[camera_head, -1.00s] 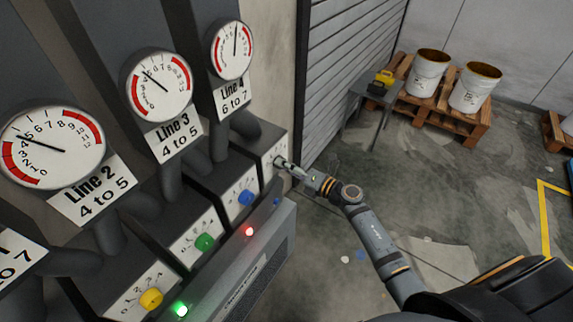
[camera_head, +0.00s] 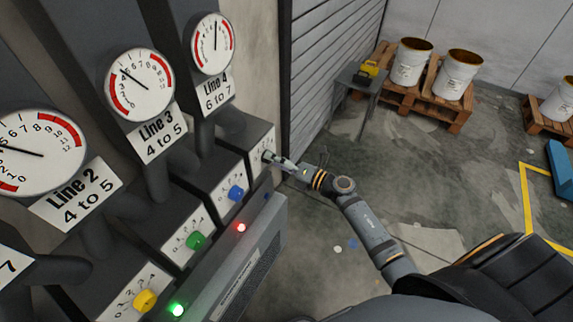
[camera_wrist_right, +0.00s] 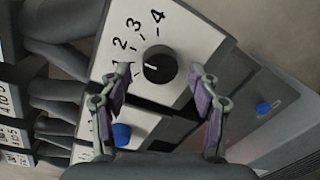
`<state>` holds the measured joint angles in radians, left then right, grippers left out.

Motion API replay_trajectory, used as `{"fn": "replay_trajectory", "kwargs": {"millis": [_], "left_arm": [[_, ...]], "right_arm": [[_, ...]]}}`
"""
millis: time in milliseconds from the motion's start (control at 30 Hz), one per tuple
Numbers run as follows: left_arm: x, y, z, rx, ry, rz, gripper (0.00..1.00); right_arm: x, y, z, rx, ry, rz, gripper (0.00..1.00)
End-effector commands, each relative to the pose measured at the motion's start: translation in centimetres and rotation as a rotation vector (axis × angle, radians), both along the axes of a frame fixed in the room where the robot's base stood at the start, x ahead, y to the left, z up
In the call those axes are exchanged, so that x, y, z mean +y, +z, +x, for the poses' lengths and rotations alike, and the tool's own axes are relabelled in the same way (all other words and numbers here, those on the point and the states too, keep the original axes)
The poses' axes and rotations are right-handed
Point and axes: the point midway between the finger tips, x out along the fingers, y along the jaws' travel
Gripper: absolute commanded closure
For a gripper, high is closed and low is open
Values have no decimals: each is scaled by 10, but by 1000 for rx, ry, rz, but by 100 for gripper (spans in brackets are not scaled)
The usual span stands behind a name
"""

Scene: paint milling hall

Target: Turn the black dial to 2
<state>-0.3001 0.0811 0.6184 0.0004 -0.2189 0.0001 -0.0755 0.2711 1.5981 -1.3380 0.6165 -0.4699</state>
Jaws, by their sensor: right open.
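The black dial (camera_wrist_right: 159,64) is on a pale panel in the right wrist view, with the numbers 1 to 4 curving around its left and upper side. Its white mark points left, roughly toward the 1. My right gripper (camera_wrist_right: 159,72) is open, with one finger on each side of the dial; I cannot tell whether either touches it. In the head view my right gripper (camera_head: 270,158) is at the panel under the Line 4 gauge (camera_head: 213,45) and hides the dial. That gauge's needle points nearly straight up. My left gripper is not in view.
Blue (camera_head: 236,193), green (camera_head: 196,240) and yellow (camera_head: 145,300) knobs sit on neighbouring panels. A sloped grey console (camera_head: 255,255) with red and green lamps runs below them. A small table (camera_head: 361,80) and buckets on pallets stand behind on open floor.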

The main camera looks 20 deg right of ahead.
Motion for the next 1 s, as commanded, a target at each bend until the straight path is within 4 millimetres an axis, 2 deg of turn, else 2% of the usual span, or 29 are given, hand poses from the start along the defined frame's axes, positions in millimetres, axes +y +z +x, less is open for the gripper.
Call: {"fn": "replay_trajectory", "kwargs": {"millis": [300, 433, 633, 1000], "left_arm": [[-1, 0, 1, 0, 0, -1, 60], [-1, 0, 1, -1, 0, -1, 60], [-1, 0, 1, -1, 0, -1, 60], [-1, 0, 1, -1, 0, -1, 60]], "right_arm": [[-44, 3, -63, 6, 5, -7, 38], [-56, 5, -79, 3, 4, -5, 38], [-64, 7, -90, 2, 1, -1, 38], [-65, 7, -90, 1, 0, -1, 38]]}}
